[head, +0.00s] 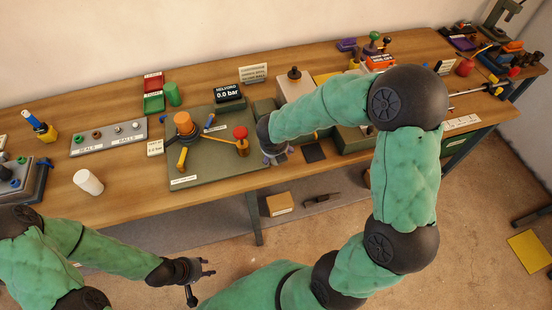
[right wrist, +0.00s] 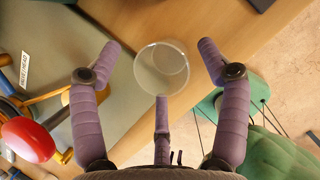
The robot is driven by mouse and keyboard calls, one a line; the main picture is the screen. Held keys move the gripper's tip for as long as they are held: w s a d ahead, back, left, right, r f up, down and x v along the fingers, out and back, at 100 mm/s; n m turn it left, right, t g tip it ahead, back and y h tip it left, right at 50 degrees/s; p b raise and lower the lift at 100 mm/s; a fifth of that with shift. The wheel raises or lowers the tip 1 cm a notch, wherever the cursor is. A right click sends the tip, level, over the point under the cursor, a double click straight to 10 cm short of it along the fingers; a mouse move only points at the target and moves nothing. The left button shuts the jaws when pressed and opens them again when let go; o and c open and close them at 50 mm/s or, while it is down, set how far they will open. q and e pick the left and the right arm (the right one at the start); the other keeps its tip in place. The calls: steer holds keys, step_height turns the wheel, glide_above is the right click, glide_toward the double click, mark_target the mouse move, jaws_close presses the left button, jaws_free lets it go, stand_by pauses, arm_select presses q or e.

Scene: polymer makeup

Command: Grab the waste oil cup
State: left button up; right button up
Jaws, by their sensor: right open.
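A clear, round, empty-looking cup, which I take as the waste oil cup (right wrist: 172,58), stands on the wooden table beside the green mat in the right wrist view. My right gripper (right wrist: 160,66) has its purple fingers spread around it, two at the sides and one below. The side fingers are apart from the cup; the lower fingertip is close to its rim, and I cannot tell if they touch. In the head view my right gripper (head: 275,152) is at the table's front edge and the cup is hard to make out. My left gripper (head: 209,267) is open and empty, in front of the table.
A red knob (head: 240,132) on a yellow-armed fixture stands left of my right gripper, on the green board (head: 205,172). A dark square pad (head: 314,152) lies to the right. The front-left table top is mostly clear.

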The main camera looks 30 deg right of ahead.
steer(key=shift+x, duration=0.8)
steer(key=shift+s+r, duration=0.1)
steer(key=c, duration=1.1)
